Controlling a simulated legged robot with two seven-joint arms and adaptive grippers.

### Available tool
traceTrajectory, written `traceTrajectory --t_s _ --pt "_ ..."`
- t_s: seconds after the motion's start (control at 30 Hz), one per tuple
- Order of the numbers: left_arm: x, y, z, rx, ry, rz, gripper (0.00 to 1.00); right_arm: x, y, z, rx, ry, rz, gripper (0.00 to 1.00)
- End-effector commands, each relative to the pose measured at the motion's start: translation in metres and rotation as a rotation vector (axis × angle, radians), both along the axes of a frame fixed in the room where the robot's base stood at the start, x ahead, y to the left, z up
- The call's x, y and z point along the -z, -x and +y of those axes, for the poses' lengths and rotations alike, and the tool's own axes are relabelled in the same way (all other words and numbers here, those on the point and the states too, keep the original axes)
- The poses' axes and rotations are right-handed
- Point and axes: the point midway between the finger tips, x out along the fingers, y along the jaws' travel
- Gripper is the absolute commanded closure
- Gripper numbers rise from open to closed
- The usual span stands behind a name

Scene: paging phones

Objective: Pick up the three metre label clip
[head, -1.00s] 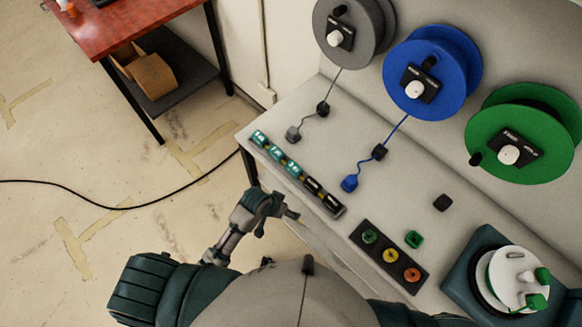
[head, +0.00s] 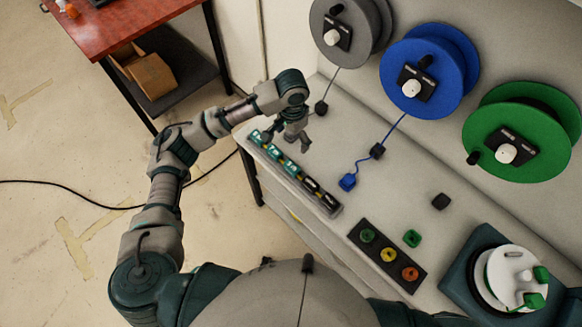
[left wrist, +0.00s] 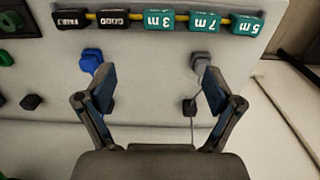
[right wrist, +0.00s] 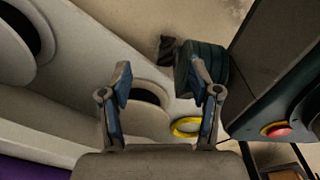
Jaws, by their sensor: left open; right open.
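The three metre label clip is a teal block marked "3 m" (left wrist: 166,20), third in a row of label clips on a yellow rod in the left wrist view. It also shows in the head view as the third block (head: 291,169) along the bench's front edge. My left gripper (left wrist: 157,82) is open and empty over the bench, its fingers pointing towards the row. In the head view this gripper (head: 287,142) is beside the row, behind the teal clips. My right gripper (right wrist: 168,78) is open and empty; it is not visible in the head view.
The 7 m (left wrist: 205,22) and 5 m (left wrist: 246,24) clips stand beside it on one side, black clips (left wrist: 113,19) on the other. A blue cable end (left wrist: 91,61) and grey cable end (left wrist: 200,61) lie near my left fingers. Reels (head: 430,75) stand behind.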

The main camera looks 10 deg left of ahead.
Motion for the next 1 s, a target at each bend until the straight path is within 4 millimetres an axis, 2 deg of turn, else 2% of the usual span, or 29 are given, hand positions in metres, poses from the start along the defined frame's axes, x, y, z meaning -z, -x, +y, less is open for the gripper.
traceTrajectory --t_s 0.07,0.17,0.33,0.53,0.83,1.0 --pt "-0.001 -0.002 0.003 -0.007 -0.01 0.003 0.08 0.001 0.002 0.001 0.0 -0.001 0.003 0.38" --pt "0.012 -0.002 0.004 -0.01 -0.013 0.006 0.08 0.002 0.005 0.001 0.001 -0.001 0.011 0.38" --pt "0.053 -0.001 0.005 -0.01 -0.011 0.007 0.08 0.002 0.002 0.003 0.002 -0.001 0.014 0.38" --pt "0.097 -0.001 0.006 -0.009 -0.009 0.005 0.08 0.0 -0.014 0.007 0.004 -0.004 0.003 0.38" --pt "0.124 0.0 0.003 -0.008 -0.01 0.003 0.08 -0.004 -0.028 0.009 0.005 -0.007 -0.01 0.38" --pt "0.151 0.007 0.003 -0.007 -0.011 0.004 0.08 -0.003 -0.028 0.009 0.006 -0.005 -0.008 0.38"
